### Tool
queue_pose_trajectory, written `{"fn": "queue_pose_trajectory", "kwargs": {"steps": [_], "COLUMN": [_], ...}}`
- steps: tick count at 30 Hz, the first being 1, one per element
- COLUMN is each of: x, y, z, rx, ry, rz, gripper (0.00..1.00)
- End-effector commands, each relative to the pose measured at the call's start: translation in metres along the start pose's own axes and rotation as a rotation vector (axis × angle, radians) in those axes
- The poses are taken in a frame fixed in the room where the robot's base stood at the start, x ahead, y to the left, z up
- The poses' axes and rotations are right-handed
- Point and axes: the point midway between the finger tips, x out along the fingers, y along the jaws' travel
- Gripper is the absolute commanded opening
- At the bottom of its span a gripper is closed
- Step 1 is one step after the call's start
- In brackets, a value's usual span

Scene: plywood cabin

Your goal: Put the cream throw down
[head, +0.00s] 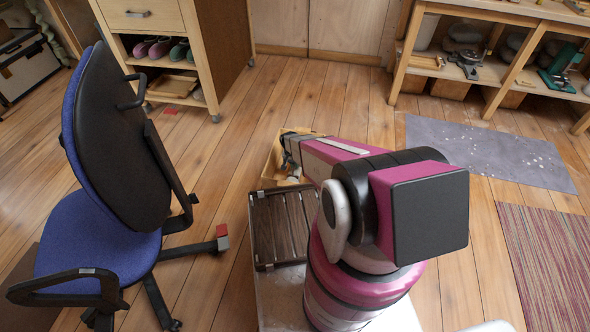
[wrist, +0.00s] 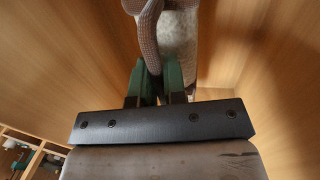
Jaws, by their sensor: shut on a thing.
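The cream throw (wrist: 149,40) shows at the top of the wrist view as a knitted, greyish-beige fold. Its lower end is pinched between the green fingers of my gripper (wrist: 155,82). A paler, mottled strip hangs just right of the fold; I cannot tell whether it is part of the throw. Plain wooden surfaces surround the gripper in the wrist view. In the head view my gripper end (head: 290,150) is at a small open wooden box (head: 271,172) on the floor side of my base. My arm hides part of the box, and the throw cannot be made out there.
A blue office chair (head: 110,245) stands at left. A wooden drawer cabinet (head: 160,24) is behind it. A workbench with shelves (head: 480,72) is at upper right. A grey mat (head: 480,150) and a striped rug (head: 550,255) lie at right. Plank floor between them is clear.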

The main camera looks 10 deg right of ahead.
Motion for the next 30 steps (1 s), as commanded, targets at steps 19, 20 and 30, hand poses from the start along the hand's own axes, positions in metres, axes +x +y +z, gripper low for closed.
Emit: {"fn": "queue_pose_trajectory", "kwargs": {"steps": [19,20,30], "x": [0.034,0.034,0.033], "y": [-0.007,-0.007,-0.006], "z": [0.000,0.000,0.000], "rx": [0.000,0.000,0.000], "ry": [0.000,0.000,0.000], "rz": [0.000,0.000,0.000], "gripper": [0.00,0.18,0.37]}}
